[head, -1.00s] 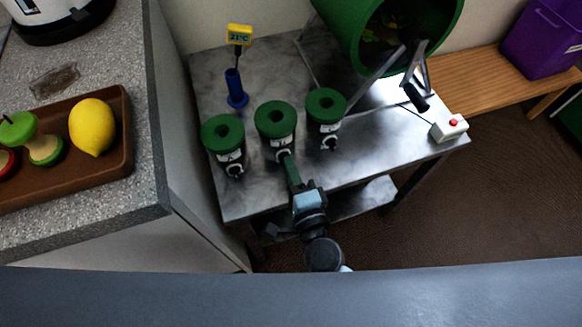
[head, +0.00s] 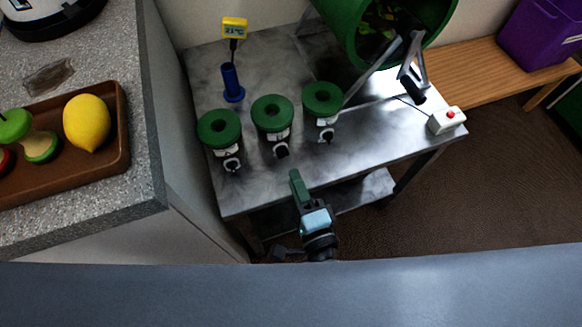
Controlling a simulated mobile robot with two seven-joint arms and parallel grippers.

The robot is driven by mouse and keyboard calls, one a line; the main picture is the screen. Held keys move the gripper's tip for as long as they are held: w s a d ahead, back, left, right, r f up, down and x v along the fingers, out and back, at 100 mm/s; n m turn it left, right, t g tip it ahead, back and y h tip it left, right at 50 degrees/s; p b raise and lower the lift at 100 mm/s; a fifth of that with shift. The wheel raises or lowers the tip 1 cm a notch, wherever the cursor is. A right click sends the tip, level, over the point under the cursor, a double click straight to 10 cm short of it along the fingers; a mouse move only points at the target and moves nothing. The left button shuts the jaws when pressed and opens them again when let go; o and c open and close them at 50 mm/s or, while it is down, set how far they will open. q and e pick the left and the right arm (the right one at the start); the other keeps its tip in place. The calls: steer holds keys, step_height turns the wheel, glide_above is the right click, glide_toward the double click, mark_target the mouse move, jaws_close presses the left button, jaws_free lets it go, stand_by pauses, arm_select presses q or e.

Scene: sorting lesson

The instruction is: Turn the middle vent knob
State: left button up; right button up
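Three green-topped canisters stand in a row on the metal table. The middle canister (head: 272,113) has a black vent knob (head: 281,150) on its front. The left canister (head: 219,128) has its knob (head: 232,164), and the right canister (head: 322,99) has its knob (head: 326,135). My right gripper (head: 295,176) is in front of the middle knob, apart from it, with its green fingers pointing toward the canisters. The fingers line up as one bar, so their opening cannot be told. Nothing is seen held. My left gripper is not in view.
A blue holder (head: 232,84) with a yellow temperature display (head: 234,27) stands behind the canisters. A green drum (head: 358,45) and a white box with a red button (head: 446,120) are at the right. A counter with a brown tray (head: 121,150) borders the left.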

steer(key=shift+v, duration=1.25)
